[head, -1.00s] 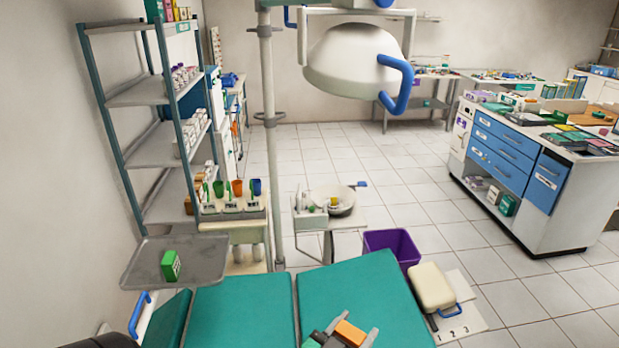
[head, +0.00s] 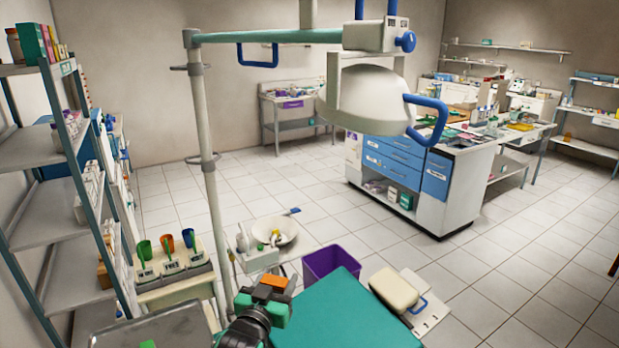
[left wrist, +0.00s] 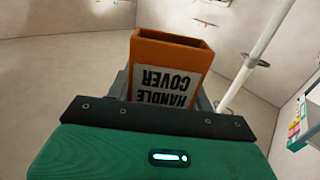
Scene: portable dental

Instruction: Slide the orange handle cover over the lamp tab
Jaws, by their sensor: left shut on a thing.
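My left gripper (head: 268,286) is shut on the orange handle cover (head: 273,280), low in the head view over the left end of the green chair. In the left wrist view the cover (left wrist: 170,62) is a box-like sleeve with an open end facing away from my gripper and a white "HANDLE COVER" label. The lamp (head: 370,97) is a white dome hanging from an overhead arm, with a blue loop handle (head: 428,120) on its right side. No separate tab can be made out. The cover is well below and left of the lamp, apart from it. My right gripper is not in view.
The lamp's pole (head: 212,190) stands left of the lamp, with a horizontal arm above. The green chair (head: 330,312) lies below. A purple bin (head: 332,262), a basin (head: 275,232) and a shelf rack (head: 50,180) stand nearby. The air between cover and lamp looks open.

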